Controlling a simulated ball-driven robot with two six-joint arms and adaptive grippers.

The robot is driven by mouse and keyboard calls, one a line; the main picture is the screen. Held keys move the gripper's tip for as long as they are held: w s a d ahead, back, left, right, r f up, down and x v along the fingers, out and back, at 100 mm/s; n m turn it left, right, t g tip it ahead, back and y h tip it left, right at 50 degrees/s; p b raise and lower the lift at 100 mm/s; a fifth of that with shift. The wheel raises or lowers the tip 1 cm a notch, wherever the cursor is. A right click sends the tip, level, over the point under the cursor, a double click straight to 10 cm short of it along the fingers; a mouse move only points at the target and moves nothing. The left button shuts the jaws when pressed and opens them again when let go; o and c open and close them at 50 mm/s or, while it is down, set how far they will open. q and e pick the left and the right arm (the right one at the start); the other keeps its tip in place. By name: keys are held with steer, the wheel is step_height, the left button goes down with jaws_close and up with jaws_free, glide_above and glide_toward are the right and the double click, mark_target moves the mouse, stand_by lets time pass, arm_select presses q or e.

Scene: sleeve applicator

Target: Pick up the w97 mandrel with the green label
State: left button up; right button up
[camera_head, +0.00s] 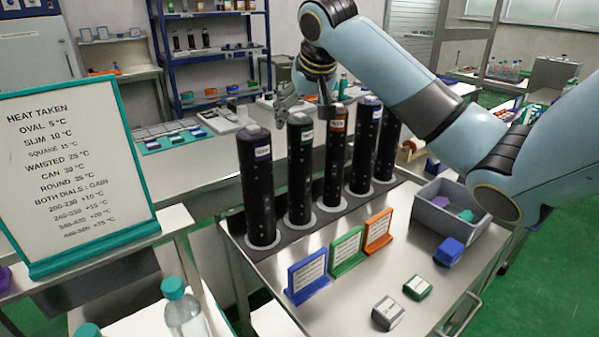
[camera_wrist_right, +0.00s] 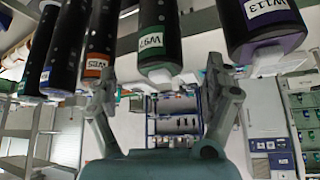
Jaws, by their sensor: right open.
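The w97 mandrel (camera_head: 299,175) is a tall black cylinder with a green label near its top. It stands upright, second from the left in a row in a dark rack. In the right wrist view the w97 mandrel (camera_wrist_right: 153,25) appears upside down, its green label end between the two fingers. My right gripper (camera_head: 305,100) is open and empty at the height of the w97 mandrel's top. Whether a finger touches it I cannot tell. The wrist view also shows the open right gripper (camera_wrist_right: 160,75). My left gripper is not in view.
The purple-labelled W113 mandrel (camera_head: 259,195) stands to the left and the orange-labelled W85 mandrel (camera_head: 332,165) close to the right, with others beyond. Blue, green and orange card stands (camera_head: 347,252) are in front. A grey bin (camera_head: 422,215) stands at right.

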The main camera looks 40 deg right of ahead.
mark_target(302, 122)
steer(key=p+x, duration=0.1)
steer(key=x, duration=0.4)
steer(key=shift+w+d, duration=0.1)
steer(key=shift+w, duration=0.05)
steer(key=shift+w+d+f, duration=0.15)
steer(key=shift+w+f, duration=0.1)
steer(key=shift+f, duration=0.2)
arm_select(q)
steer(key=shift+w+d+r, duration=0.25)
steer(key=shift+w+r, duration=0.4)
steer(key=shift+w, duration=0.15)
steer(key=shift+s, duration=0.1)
arm_select(e)
steer(key=shift+c, duration=0.4)
steer(key=c, duration=0.4)
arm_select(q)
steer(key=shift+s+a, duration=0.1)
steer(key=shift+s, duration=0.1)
arm_select(e)
steer(key=shift+r, duration=0.1)
jaws_close()
